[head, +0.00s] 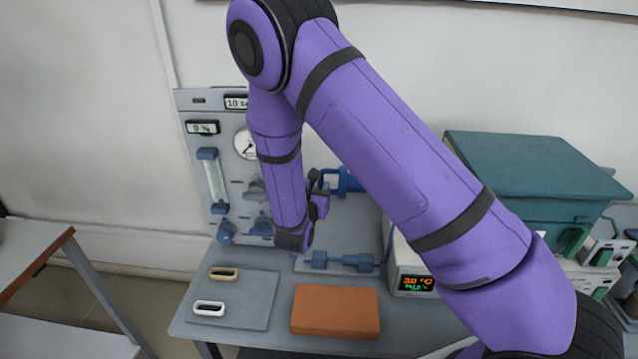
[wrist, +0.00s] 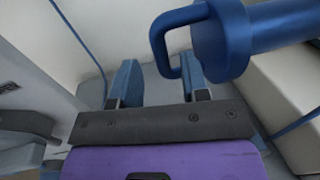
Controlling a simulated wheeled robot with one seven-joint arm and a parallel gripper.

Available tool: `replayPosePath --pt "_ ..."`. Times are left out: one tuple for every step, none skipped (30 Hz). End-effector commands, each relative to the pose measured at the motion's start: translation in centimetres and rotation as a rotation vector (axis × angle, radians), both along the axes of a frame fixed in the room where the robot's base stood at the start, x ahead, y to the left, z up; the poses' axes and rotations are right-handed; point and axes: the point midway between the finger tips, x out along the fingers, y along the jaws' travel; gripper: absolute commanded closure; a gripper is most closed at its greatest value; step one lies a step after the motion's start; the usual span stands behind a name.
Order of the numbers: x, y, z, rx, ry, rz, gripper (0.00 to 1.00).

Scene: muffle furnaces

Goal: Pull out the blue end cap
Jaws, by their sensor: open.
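The blue end cap (wrist: 222,42) is a round blue disc with a loop handle (wrist: 158,45), at the upper right of the wrist view. It sits on the end of a blue tube (wrist: 280,28). In the head view the blue end piece (head: 345,181) shows partly behind my arm. My gripper (wrist: 160,65) is open, its two blue fingers apart. The handle's lower end overlaps the right finger in the picture; I cannot tell whether they touch. Nothing is seen held. In the head view my gripper (head: 316,182) is just left of the end piece, mostly hidden by my wrist.
A gauge panel (head: 198,160) stands behind left. On the bench are a grey mat (head: 250,310) with two oval rings, an orange-brown block (head: 335,311), a box with a temperature display (head: 415,284) and blue fittings (head: 342,261). A teal furnace (head: 530,170) stands right.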

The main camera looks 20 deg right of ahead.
Motion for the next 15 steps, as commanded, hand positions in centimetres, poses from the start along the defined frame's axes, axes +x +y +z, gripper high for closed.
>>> replayPosePath --pt "0.6 -0.5 0.0 0.001 -0.001 -0.002 0.58" --pt "0.9 -0.6 0.0 0.001 -0.001 -0.002 0.58" --pt "1.3 -0.9 0.0 0.001 -0.001 -0.002 0.58" --pt "1.5 -1.0 0.0 0.001 -0.001 -0.001 0.58" --pt "1.7 -1.1 0.0 0.000 0.000 -0.001 0.58" --pt "2.0 -1.3 0.0 0.000 0.000 0.000 0.58" --pt "2.1 -1.4 0.0 0.000 0.000 0.000 0.58" --pt "2.2 -1.4 0.0 0.000 0.000 0.000 0.58" --pt "2.3 -1.5 0.0 0.000 0.000 0.000 0.58" --pt "2.4 -1.5 0.0 0.000 0.000 0.000 0.58" --pt "2.4 -1.6 0.0 0.000 0.000 0.000 0.58" --pt "2.4 -1.6 0.0 0.000 0.000 0.000 0.58" --pt "2.4 -1.6 0.0 -0.001 0.001 0.000 0.58" --pt "2.4 -1.6 0.0 -0.001 0.001 0.000 0.58" --pt "2.4 -1.6 0.0 -0.001 0.001 0.000 0.58"
